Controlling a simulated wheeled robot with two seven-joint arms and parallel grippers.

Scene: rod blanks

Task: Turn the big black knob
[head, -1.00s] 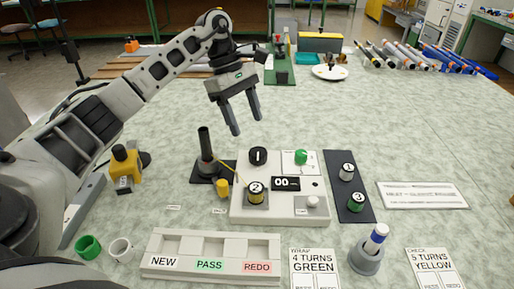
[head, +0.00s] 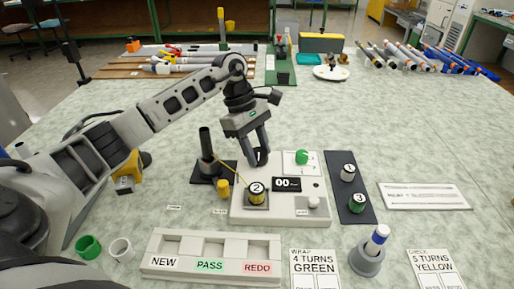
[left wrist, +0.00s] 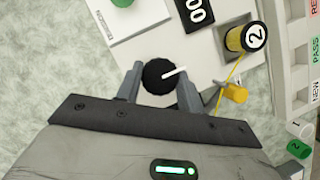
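The big black knob (left wrist: 158,76) with a white pointer line sits on the white machine box (head: 240,211). In the left wrist view it lies between the two fingers of my left gripper (left wrist: 160,84), with narrow gaps beside it. In the head view my left gripper (head: 257,158) points down at the back left of the box, and its fingers partly hide the knob. The gripper looks open. My right gripper is not in view.
On the box are a green button (head: 302,157), a counter reading 00 (head: 286,184), a spool marked 2 (head: 257,193) and a white knob (head: 313,202). A dark post (head: 206,145) stands close on the left. A sorting tray (head: 212,272) lies in front.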

